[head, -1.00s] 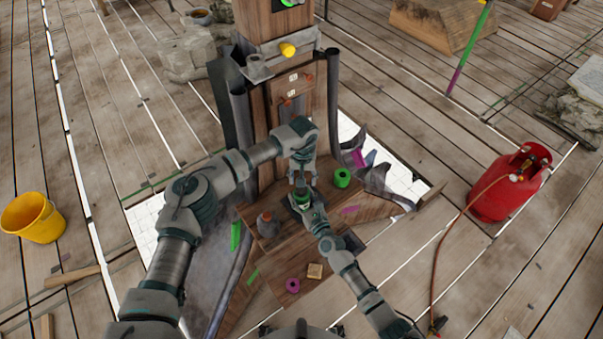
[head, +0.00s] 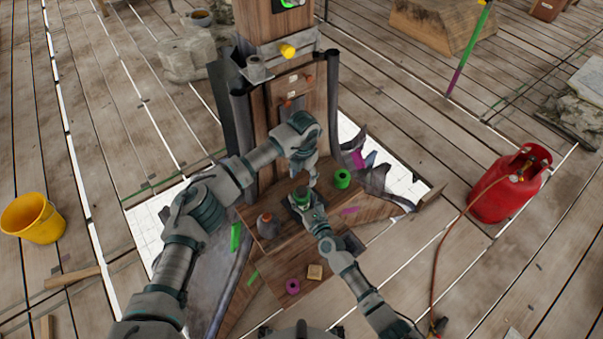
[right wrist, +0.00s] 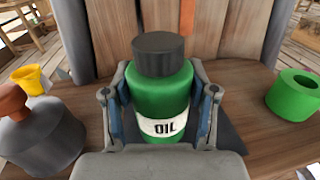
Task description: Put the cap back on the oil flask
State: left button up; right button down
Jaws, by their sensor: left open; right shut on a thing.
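The green oil flask (right wrist: 158,92) with its white OIL label stands upright in the right wrist view. A black cap (right wrist: 158,52) sits level on top of it; I cannot see the threads or tell how tight it is. My right gripper (right wrist: 160,112) is shut on the flask's body, one finger on each side. In the head view the flask (head: 302,196) is on the wooden ledge, at the end of my right arm. My left gripper (head: 312,182) is open, just behind and to the right of the flask, and appears clear of it.
On the ledge (head: 270,240) a grey bottle with an orange-brown top (head: 266,226) stands left of the flask. A green ring (head: 342,178) lies to the right. The wooden post (head: 285,130) rises behind.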

aim_at(302, 190)
pick_arm(q)
jog(key=n, duration=0.4)
jog(key=shift+a+r+n, duration=0.1)
jog(key=shift+r+n, duration=0.05)
jog(key=shift+n, duration=0.25)
jog(key=n, duration=0.4)
jog(key=shift+a+r, duration=0.1)
jog(key=shift+a, duration=0.05)
notch_tip(302, 190, down, 8)
jog(key=shift+f, duration=0.1)
